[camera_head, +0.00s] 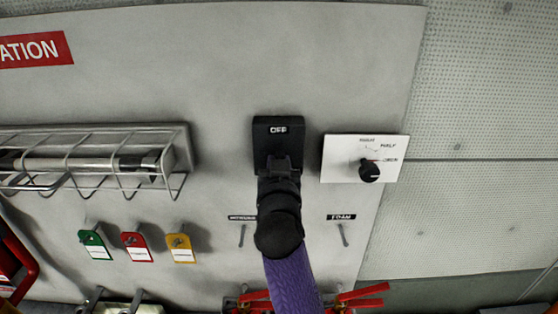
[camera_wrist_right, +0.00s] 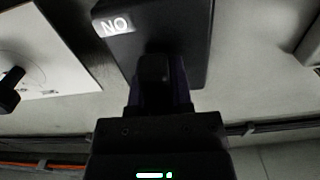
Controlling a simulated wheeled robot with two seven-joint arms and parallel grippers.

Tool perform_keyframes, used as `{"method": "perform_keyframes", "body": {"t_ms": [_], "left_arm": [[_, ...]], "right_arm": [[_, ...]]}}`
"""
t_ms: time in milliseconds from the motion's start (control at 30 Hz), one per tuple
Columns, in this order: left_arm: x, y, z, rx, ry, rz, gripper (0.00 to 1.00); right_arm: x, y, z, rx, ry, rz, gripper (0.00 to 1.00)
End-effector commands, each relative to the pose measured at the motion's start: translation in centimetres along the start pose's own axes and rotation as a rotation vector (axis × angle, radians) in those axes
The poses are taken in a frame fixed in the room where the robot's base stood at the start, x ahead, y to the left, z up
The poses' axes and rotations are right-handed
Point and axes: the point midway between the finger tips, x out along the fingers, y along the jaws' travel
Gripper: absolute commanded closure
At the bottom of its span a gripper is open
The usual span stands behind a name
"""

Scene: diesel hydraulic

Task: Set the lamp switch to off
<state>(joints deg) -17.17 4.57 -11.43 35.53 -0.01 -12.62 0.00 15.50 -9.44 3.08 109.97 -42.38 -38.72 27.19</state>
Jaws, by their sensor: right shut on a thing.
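The lamp switch (camera_head: 277,130) is a black box on the grey wall panel, with a white OFF label at its top. In the right wrist view the black switch box (camera_wrist_right: 195,30) shows an inverted ON label at its other end. My right gripper (camera_head: 279,163) is in front of the box below the OFF label. In the right wrist view its fingers (camera_wrist_right: 155,85) are shut on a dark lever on the box. The lever is mostly hidden, so its exact position cannot be told. My left gripper is out of view.
A dial plate (camera_head: 340,170) with a black knob is close on the right. A wire-caged tube lamp (camera_head: 90,163) is at left. Green, red (camera_head: 137,247) and yellow tags hang below it. Small toggles (camera_head: 343,234) flank my arm; red handles (camera_head: 362,292) are below.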

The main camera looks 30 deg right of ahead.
Motion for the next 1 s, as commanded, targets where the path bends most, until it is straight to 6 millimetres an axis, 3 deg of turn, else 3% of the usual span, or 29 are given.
{"method": "perform_keyframes", "body": {"t_ms": [700,733,800,867,1000], "left_arm": [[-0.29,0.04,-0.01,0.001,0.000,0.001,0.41],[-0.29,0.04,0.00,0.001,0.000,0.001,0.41],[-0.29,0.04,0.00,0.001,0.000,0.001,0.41],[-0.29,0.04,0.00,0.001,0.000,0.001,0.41],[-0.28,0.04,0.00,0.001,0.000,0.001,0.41]], "right_arm": [[0.01,-0.03,-0.19,-0.063,0.006,0.000,1.00],[0.01,-0.03,-0.19,-0.063,0.006,0.000,0.67],[0.00,-0.03,-0.16,-0.063,0.005,0.000,0.52],[0.00,-0.03,-0.14,-0.063,0.004,0.000,0.40],[0.00,-0.03,-0.10,-0.062,0.003,0.000,0.38]]}}
